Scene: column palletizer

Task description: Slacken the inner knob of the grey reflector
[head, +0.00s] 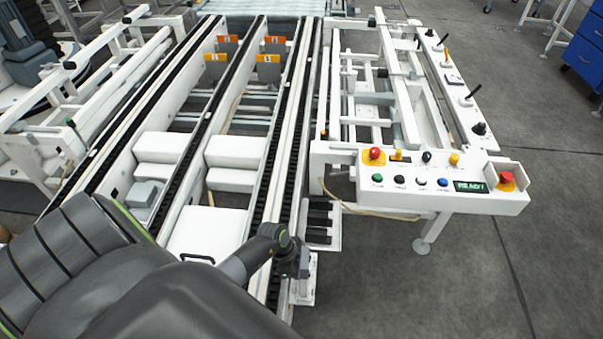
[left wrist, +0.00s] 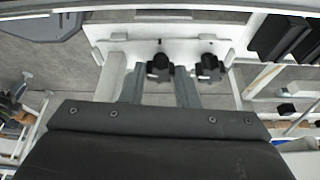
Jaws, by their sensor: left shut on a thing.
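My left gripper (head: 292,262) reaches down beside the right-hand conveyor rail, at a small white bracket (head: 306,286). In the left wrist view, the dark gripper body fills the bottom, and two grey fingers reach up from it on either side of a black knob (left wrist: 160,68). The gripper (left wrist: 160,80) is shut on this knob. A second black knob (left wrist: 209,68) is just to the right, outside the fingers. Both knobs are against a white plate (left wrist: 190,36). I cannot make out the grey reflector clearly. My right gripper is not in view.
A white control panel (head: 440,190) with a red stop button (head: 375,155) and a lit READY display (head: 470,186) stands to the right. Black blocks (head: 318,222) are just behind the gripper. Orange plates (head: 227,43) stand between the rails.

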